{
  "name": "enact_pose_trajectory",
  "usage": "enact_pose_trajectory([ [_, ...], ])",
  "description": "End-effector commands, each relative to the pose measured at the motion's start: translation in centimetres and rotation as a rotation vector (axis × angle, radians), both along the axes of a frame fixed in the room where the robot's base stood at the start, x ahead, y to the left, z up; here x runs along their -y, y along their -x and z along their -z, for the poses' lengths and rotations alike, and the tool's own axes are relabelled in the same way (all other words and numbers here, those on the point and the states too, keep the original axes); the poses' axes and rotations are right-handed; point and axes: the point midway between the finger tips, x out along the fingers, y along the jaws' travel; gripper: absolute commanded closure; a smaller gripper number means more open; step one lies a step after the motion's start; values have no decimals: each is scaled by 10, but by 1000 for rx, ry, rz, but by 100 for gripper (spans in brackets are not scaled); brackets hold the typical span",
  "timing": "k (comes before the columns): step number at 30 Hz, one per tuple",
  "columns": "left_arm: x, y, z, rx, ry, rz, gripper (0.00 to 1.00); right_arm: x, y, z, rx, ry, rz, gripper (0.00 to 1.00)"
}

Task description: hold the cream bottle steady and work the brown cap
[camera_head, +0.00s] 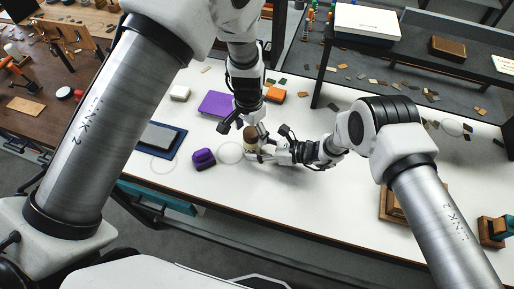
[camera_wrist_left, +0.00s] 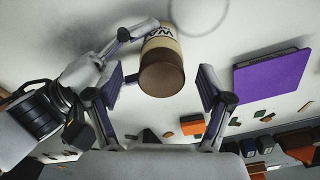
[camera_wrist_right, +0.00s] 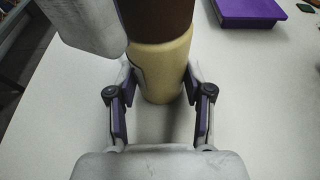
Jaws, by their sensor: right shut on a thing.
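The cream bottle (camera_head: 251,145) stands upright on the white table in the head view. Its brown cap (camera_wrist_left: 161,76) shows end-on in the left wrist view, with the cream body and dark lettering behind it. My right gripper (camera_wrist_right: 158,78) is shut on the cream body (camera_wrist_right: 163,65), below the cap, with a finger on each side. My left gripper (camera_wrist_left: 167,84) is open at the cap, its fingers on either side with a clear gap on the right. One left finger also shows beside the cap at the top left of the right wrist view.
A flat purple box (camera_head: 215,104) and an orange block (camera_head: 275,94) lie behind the bottle. A purple block (camera_head: 203,158) and a blue tray (camera_head: 177,145) are to its left. Dark shelving (camera_head: 400,75) stands at the back right.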

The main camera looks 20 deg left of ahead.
Motion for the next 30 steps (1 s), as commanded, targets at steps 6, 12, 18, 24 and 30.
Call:
enact_pose_trajectory([
  [6, 0, -1, -8, 3, 0, -1, 20, 1, 1, 2, -2, 5, 1, 100],
  [12, 0, 0, -51, 7, 0, 0, 20, 1, 1, 2, -1, 5, 1, 100],
  [18, 0, 2, -100, 6, 0, 0, 20, 1, 1, 2, -1, 4, 1, 100],
  [24, 0, 3, -120, 3, -1, 0, 20, 1, 1, 2, -1, 4, 1, 100],
  [30, 0, 3, -121, 1, 0, 0, 20, 1, 0, 2, -1, 4, 1, 100],
])
